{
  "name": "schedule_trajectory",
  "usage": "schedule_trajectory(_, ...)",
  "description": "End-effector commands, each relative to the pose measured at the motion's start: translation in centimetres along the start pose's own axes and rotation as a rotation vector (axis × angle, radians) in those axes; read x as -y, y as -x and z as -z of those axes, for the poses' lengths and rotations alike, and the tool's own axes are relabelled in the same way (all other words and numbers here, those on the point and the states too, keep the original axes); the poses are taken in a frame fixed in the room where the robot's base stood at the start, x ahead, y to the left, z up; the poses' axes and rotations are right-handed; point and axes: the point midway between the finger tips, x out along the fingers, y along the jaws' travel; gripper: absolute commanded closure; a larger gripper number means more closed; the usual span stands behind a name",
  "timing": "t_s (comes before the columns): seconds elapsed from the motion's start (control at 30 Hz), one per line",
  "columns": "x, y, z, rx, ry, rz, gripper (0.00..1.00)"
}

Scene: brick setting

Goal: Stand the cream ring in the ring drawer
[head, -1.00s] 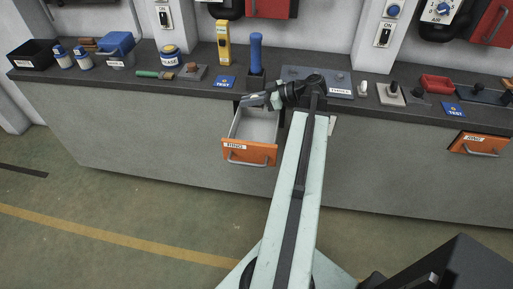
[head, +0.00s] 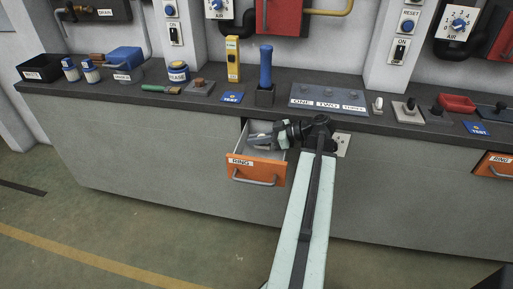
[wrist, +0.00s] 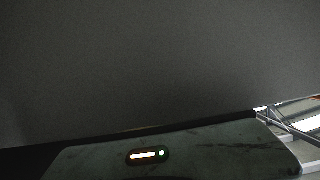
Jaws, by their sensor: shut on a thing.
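The orange-fronted ring drawer (head: 255,171), labelled RING, is pulled open below the worktop's front edge. My gripper (head: 257,139) reaches in from the right and lies low over the drawer's open inside, near its back. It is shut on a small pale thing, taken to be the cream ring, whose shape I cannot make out. Whether it touches the drawer floor is unclear. The wrist view shows mostly a plain dark grey surface, close by; only part of my gripper (wrist: 288,124) shows at its right edge.
The worktop edge runs just above my gripper. On it stand a blue-handled tool in a dark holder (head: 265,95), a blue TEST card (head: 232,97) and a plate marked ONE, TWO, THREE (head: 328,98). Another orange drawer (head: 495,165) is at the far right.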

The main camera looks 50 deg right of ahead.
Motion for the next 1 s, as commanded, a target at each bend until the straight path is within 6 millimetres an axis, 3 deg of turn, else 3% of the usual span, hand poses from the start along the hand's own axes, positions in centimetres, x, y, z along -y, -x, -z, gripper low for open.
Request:
schedule_trajectory(0.03, 0.0, -0.4, -1.0, 0.000, 0.000, 0.000, 1.00)
schedule_trajectory(0.27, 0.0, -0.2, -0.6, 0.000, 0.000, -0.001, 1.00)
schedule_trajectory(0.77, 0.0, -0.6, -1.9, 0.006, 0.001, -0.002, 1.00)
schedule_trajectory(0.8, -0.1, -0.6, -1.9, 0.006, 0.002, -0.002, 0.79)
schedule_trajectory(0.83, -0.1, -0.6, -1.9, 0.006, 0.002, -0.002, 0.70)
schedule_trajectory(1.0, -0.1, -0.6, -2.0, 0.006, 0.004, -0.003, 0.68)
